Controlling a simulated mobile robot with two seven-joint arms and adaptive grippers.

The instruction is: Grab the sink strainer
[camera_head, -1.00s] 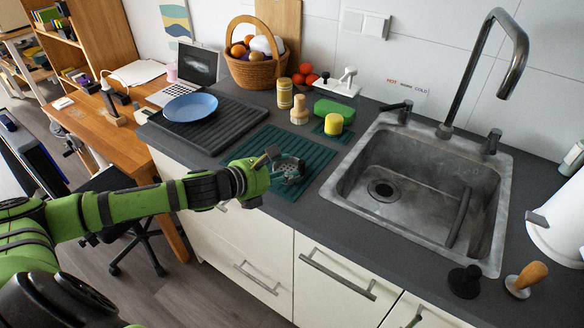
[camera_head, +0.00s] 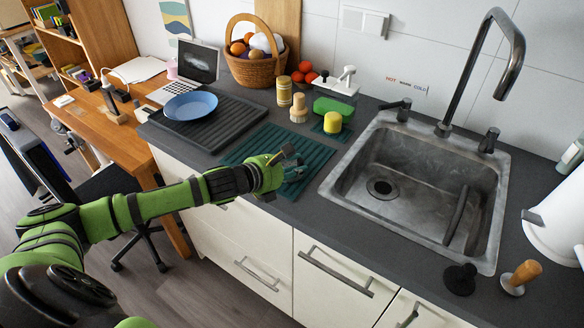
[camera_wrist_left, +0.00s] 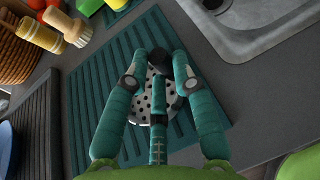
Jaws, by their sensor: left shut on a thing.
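The sink strainer (camera_wrist_left: 146,103) shows in the left wrist view as a light, perforated metal disc with a dark knob (camera_wrist_left: 159,57) on its far side. It is over the teal ribbed mat (camera_head: 262,148). My left gripper (camera_wrist_left: 158,78) has its teal fingers around the strainer and is shut on it; the fingers cover part of the disc. In the head view my left gripper (camera_head: 293,168) is low over the right part of the mat, and the strainer is hidden behind it. I cannot tell whether the strainer still touches the mat. My right gripper is not in view.
The grey sink (camera_head: 420,185) with its tall faucet (camera_head: 490,60) is right of the mat. A black drying tray (camera_head: 208,124) with a blue plate (camera_head: 190,106) is to the left.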

